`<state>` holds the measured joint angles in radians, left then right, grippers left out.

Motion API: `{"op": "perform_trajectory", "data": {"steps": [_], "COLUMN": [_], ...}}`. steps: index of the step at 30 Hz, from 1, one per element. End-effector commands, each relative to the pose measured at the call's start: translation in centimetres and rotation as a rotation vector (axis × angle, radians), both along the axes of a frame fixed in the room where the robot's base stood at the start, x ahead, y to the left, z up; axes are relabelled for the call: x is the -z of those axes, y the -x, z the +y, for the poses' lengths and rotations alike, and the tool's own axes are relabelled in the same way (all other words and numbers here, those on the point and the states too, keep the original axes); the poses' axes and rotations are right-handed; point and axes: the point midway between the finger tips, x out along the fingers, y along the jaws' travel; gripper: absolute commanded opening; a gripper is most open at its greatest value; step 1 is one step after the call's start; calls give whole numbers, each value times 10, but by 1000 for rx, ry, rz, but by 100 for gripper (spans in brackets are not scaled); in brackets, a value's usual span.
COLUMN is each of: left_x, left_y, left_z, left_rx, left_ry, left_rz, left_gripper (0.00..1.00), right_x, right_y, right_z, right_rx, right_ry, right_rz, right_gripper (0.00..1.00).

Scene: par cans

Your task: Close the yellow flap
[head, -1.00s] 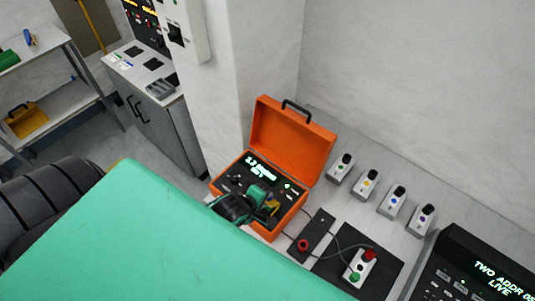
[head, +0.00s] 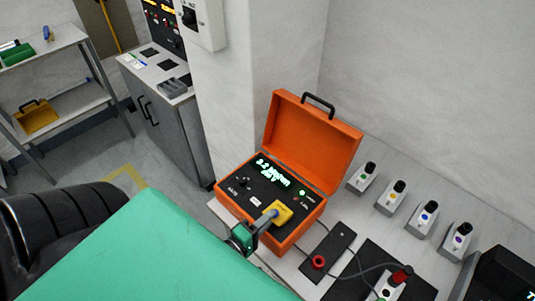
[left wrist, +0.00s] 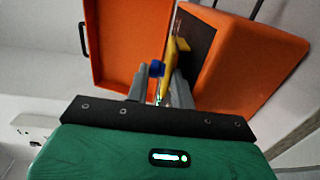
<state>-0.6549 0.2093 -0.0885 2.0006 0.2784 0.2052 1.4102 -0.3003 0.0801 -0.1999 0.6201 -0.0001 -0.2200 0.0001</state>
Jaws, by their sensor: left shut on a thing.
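The yellow flap (head: 284,213) is on the black panel of an open orange case (head: 316,138). In the left wrist view the flap (left wrist: 175,62) shows nearly edge-on, beside the panel. My left gripper (head: 269,217) reaches in from the case's front, its fingers shut around the blue knob. The fingers (left wrist: 160,88) hide part of the knob. My right gripper is not in view.
The case's lid stands open behind the panel. A black box with a red knob (head: 318,262) and cables lies right of the case. Several small grey switch boxes (head: 395,193) line the bench by the wall. A grey cabinet (head: 170,120) stands behind at left.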

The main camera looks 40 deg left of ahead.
Motion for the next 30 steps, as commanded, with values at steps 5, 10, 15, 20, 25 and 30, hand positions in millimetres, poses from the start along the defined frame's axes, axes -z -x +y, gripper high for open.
{"op": "perform_trajectory", "data": {"steps": [5,10,15,20,25,30], "left_x": [2,1,1,1,2,4], "left_y": [0,0,0,-1,0,1], "left_z": [0,-1,-1,-1,-1,-1], "left_rx": [2,1,2,2,2,2], "left_ry": [7,10,10,11,10,10], "left_rz": [-47,-61,-62,-62,-59,-54], "left_gripper": [1,1,1,1,38,38], "right_x": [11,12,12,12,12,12], "right_y": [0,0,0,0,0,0], "right_z": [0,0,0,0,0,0], "right_rx": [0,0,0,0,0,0], "right_ry": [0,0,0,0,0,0], "right_rz": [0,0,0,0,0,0], "right_gripper": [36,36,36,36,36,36]}}
